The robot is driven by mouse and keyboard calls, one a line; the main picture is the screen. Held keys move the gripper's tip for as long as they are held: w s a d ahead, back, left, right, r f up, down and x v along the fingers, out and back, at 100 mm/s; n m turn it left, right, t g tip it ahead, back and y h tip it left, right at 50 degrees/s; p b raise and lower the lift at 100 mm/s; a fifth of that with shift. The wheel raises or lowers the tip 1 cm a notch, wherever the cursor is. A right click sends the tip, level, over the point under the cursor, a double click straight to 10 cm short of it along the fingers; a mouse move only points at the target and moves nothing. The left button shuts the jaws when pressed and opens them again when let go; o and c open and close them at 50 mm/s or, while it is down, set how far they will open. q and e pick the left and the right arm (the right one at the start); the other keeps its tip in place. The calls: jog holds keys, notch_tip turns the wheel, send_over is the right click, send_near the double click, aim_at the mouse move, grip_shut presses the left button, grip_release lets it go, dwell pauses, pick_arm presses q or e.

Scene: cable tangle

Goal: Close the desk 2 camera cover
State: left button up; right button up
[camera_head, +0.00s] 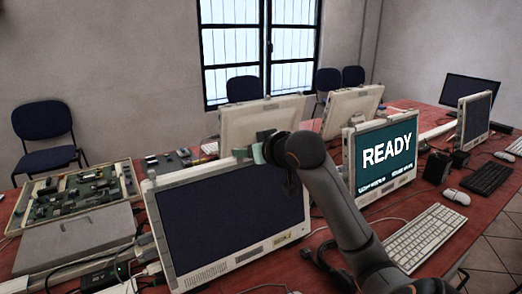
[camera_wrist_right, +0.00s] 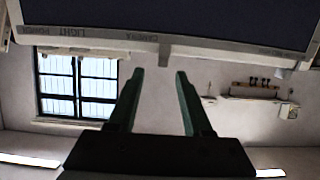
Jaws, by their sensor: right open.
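A beige all-in-one monitor with a dark screen (camera_head: 235,215) stands at the front of the red table. A small grey tab (camera_head: 241,153) sits on its top edge. My right gripper (camera_head: 258,152) is at that top edge, just right of the tab; its arm partly hides the corner behind. In the right wrist view the monitor appears upside down, with a "CAMERA" label and a small tab (camera_wrist_right: 165,52) at the bezel edge. The gripper's green fingers (camera_wrist_right: 158,75) are open and empty, just short of the tab. Whether the tab covers the lens cannot be told. My left gripper is out of view.
A monitor showing "READY" (camera_head: 387,156) stands to the right, and two beige monitor backs (camera_head: 262,122) stand behind. An opened circuit-board case (camera_head: 85,190) lies at left. A keyboard (camera_head: 425,236) and cables lie on the red table.

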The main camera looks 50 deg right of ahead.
jog(key=v, duration=0.7)
jog(key=shift+s, duration=0.35)
jog(key=shift+r, duration=0.1)
